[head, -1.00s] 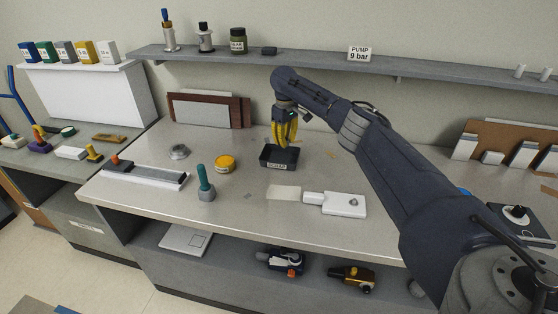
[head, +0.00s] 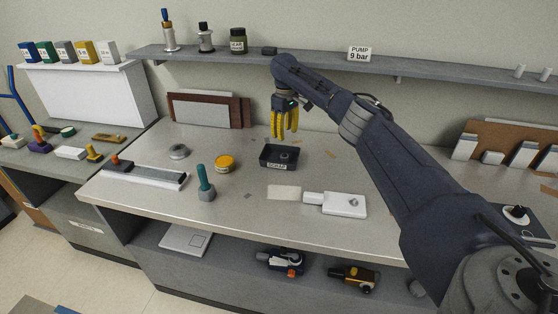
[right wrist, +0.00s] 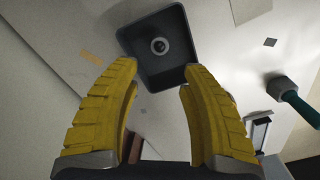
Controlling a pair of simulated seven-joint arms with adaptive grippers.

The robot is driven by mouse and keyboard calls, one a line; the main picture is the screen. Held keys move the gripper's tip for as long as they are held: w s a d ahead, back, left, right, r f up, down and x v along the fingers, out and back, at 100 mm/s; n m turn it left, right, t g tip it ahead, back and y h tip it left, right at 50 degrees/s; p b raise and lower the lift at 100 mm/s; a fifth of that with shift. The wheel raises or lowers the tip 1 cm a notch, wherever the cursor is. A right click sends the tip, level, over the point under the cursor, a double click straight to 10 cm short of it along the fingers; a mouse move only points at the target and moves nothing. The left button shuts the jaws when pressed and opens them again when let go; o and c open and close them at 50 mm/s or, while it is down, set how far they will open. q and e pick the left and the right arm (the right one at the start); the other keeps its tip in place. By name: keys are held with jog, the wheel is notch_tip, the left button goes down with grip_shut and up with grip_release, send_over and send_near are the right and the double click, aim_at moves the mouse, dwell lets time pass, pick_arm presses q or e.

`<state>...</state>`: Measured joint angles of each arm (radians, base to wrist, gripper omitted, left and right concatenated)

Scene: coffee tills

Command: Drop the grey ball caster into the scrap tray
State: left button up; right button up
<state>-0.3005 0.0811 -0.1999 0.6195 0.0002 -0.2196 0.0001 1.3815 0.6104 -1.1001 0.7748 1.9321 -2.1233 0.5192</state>
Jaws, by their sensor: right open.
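The grey ball caster (right wrist: 159,46) lies inside the dark scrap tray, resting on its floor in the right wrist view. It also shows small inside the tray in the head view (head: 284,155). The scrap tray (head: 277,166) stands on the bench with its label facing front; its wall shows in the right wrist view (right wrist: 178,78). My right gripper (head: 284,138) has yellow fingers and is above and just behind the tray. Its fingers (right wrist: 160,72) are spread apart with nothing between them. My left gripper is not in view.
A yellow tin (head: 225,164) and a teal-handled tool (head: 204,183) stand left of the tray. A white paddle-shaped board (head: 342,204) lies in front right. Brown panels (head: 210,110) lean on the wall behind. A grey shelf (head: 310,63) runs above the bench.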

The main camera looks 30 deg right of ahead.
notch_tip(320, 180, up, 8)
dwell(0.4)
jog(key=shift+a, duration=0.1)
